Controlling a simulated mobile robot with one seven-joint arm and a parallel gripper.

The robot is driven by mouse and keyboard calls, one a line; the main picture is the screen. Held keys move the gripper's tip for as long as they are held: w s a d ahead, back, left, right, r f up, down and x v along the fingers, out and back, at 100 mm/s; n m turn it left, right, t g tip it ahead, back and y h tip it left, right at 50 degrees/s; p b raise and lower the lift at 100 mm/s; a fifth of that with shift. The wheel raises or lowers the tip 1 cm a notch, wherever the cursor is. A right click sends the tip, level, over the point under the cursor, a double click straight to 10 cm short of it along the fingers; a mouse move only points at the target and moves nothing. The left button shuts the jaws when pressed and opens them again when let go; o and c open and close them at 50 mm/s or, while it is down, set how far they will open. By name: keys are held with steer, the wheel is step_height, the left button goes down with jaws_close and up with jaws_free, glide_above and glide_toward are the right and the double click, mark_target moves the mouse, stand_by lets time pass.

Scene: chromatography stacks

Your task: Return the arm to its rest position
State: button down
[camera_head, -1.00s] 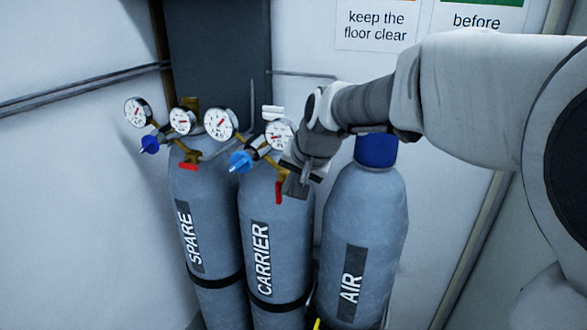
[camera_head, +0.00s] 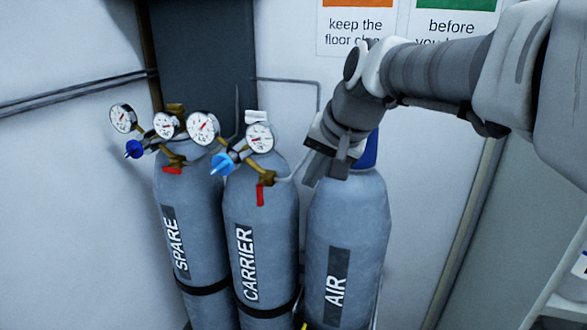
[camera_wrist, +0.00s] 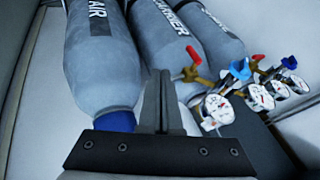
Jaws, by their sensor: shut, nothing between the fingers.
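My gripper (camera_head: 328,172) is in front of the upper part of the AIR cylinder (camera_head: 345,235) in the head view, right of the CARRIER regulator. In the wrist view my gripper (camera_wrist: 162,85) has its fingers together with nothing between them. My arm reaches in from the upper right. The AIR cylinder also shows in the wrist view (camera_wrist: 100,60), its blue cap (camera_wrist: 115,121) partly hidden by the gripper body. I cannot tell whether my gripper touches the cylinder.
The CARRIER cylinder (camera_head: 262,225) and SPARE cylinder (camera_head: 188,215) stand to the left, with gauges, blue knobs and red levers (camera_head: 260,194) on top. Signs (camera_head: 360,25) hang on the back wall. A pale shelf edge (camera_head: 565,305) shows at lower right.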

steer(key=s+d+f+n+h, duration=0.1)
steer(key=s+d+f, duration=0.3)
steer(key=s, duration=0.6)
steer(key=s+d+f+n+h, duration=0.2)
steer(key=s+d+f, duration=0.3)
steer(key=s, duration=0.5)
steer(key=shift+s+d, duration=0.25)
steer(key=shift+d, duration=0.45)
